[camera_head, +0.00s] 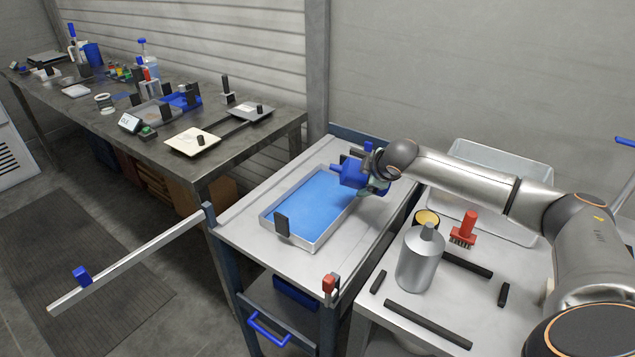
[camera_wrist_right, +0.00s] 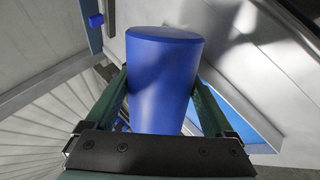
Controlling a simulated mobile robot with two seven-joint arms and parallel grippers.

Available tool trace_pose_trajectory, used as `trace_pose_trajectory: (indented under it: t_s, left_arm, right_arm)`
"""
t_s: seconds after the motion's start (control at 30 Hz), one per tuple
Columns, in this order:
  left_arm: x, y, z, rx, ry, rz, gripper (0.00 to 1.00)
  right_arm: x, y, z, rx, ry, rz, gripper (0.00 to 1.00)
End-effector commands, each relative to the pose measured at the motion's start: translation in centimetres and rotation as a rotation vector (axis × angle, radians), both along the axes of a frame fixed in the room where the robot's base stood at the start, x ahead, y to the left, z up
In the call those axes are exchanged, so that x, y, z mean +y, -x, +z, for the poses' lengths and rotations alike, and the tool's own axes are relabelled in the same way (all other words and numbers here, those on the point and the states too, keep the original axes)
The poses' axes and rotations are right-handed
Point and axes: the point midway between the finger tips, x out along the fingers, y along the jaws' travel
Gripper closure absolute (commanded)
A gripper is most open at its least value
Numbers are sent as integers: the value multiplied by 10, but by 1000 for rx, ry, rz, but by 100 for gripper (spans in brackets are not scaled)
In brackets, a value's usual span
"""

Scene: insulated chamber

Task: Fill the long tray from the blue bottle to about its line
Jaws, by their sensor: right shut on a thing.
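My right gripper (camera_head: 368,182) is shut on the blue bottle (camera_head: 350,173). The bottle is tipped nearly on its side above the far right end of the long tray, with its narrow end pointing left. In the right wrist view the bottle's broad round end (camera_wrist_right: 165,35) stands between the two green fingers of my right gripper (camera_wrist_right: 160,95). The long tray (camera_head: 313,243) is pale and shallow, with a flat blue surface across its inside and a black grip at its near end. I cannot make out a stream or the line. My left gripper is out of view.
The tray stands on a grey cart top (camera_head: 255,205). To the right, a second surface holds a silver bottle (camera_head: 420,262), a red brush (camera_head: 466,230), a yellow-topped tin (camera_head: 427,217), black bars and a pale bin (camera_head: 480,160). A cluttered workbench (camera_head: 230,150) is at left.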

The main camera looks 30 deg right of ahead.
Motion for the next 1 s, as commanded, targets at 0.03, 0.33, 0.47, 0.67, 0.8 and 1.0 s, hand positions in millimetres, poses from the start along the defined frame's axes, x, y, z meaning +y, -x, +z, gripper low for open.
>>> trace_pose_trajectory:
  t_s: [0.03,0.33,0.47,0.67,0.8,1.0]
  left_arm:
    - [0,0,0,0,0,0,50]
    - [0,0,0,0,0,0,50]
    - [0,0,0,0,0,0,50]
    - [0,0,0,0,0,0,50]
    - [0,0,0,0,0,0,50]
    - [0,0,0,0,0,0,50]
  right_arm:
    - [0,-1,1,-1,2,1,98]
    - [1,-2,1,10,16,0,98]
    - [2,-2,1,15,22,0,98]
    - [3,-3,1,22,32,0,98]
    - [3,-3,1,27,39,0,98]
    - [4,-4,1,35,48,-1,98]
